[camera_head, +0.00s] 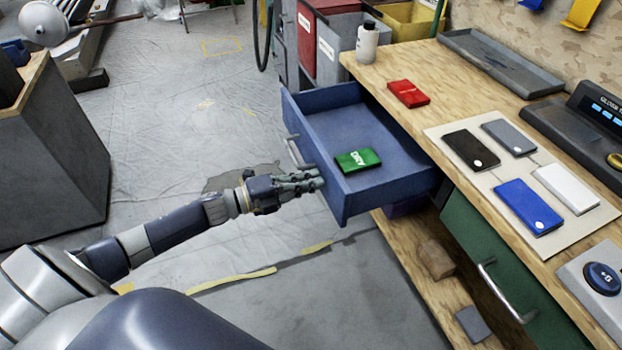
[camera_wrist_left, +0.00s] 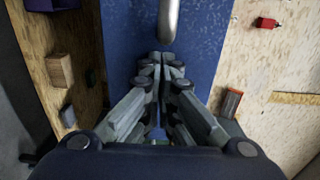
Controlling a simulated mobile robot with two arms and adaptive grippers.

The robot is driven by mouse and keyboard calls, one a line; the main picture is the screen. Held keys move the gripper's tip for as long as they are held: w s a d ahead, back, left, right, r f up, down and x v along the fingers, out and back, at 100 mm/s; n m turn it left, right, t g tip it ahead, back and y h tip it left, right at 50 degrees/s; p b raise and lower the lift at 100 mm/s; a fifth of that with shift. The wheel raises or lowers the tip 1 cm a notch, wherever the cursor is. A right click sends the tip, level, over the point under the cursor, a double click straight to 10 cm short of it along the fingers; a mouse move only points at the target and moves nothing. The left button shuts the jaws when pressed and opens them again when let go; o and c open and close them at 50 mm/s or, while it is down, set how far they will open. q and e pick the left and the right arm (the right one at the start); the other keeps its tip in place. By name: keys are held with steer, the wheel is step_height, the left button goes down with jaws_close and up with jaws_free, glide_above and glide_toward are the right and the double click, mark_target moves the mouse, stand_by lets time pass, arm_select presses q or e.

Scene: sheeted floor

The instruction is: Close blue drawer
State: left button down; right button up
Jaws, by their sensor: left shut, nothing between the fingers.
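The blue drawer (camera_head: 395,188) is pulled out from under the wooden workbench, and a green packet (camera_head: 358,160) lies inside it. Its front has a metal handle (camera_head: 295,150). My left gripper (camera_head: 318,181) is shut and empty, at the outer face of the drawer front beside the handle. In the left wrist view the closed fingers (camera_wrist_left: 162,60) point at the blue drawer front (camera_wrist_left: 118,45), with the handle (camera_wrist_left: 169,18) just above the fingertips. Whether they touch the front I cannot tell. My right gripper is not in view.
On the workbench (camera_head: 440,80) are a red packet (camera_head: 408,93), a white bottle (camera_head: 367,45), a grey tray (camera_head: 500,62) and a board with several coloured cases. A green drawer (camera_head: 500,265) is below the bench. The floor left of the blue drawer is clear.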

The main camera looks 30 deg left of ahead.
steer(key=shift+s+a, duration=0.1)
arm_select(q)
steer(key=b, duration=0.3)
glide_toward(394, 167)
step_height(394, 167, up, 4)
steer(key=shift+w+r, duration=0.2)
steer(key=b+x, duration=0.3)
steer(key=x, duration=0.6)
steer(key=shift+d, duration=0.1)
steer(key=shift+w+d+r, duration=0.1)
steer(key=shift+w+d, duration=0.05)
steer(key=shift+w, duration=0.05)
steer(key=shift+r, duration=0.1)
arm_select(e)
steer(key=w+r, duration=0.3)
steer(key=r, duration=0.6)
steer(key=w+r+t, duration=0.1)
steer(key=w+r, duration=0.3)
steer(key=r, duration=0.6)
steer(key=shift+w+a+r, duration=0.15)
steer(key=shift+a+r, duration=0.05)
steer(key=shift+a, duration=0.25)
arm_select(q)
steer(key=shift+r, duration=0.1)
